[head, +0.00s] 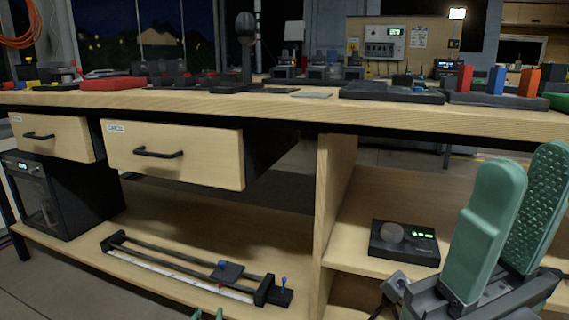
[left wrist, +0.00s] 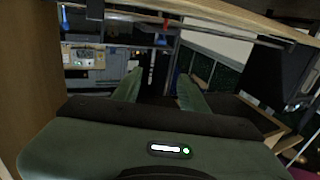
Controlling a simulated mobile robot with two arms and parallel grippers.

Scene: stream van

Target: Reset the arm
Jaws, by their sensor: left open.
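My right gripper (head: 526,165) is large and close at the right of the head view. Its two green padded fingers point up, are spread apart and hold nothing. It is in front of the right end of the workbench (head: 300,107) and hides part of the shelf there.
Two drawers (head: 175,153) jut out, partly open, under the bench top. A slider rail (head: 190,270) lies on the lower shelf, right of a black cabinet (head: 68,195). A black device with a knob (head: 404,243) sits on the right shelf. Colored blocks (head: 496,80) stand on the bench top.

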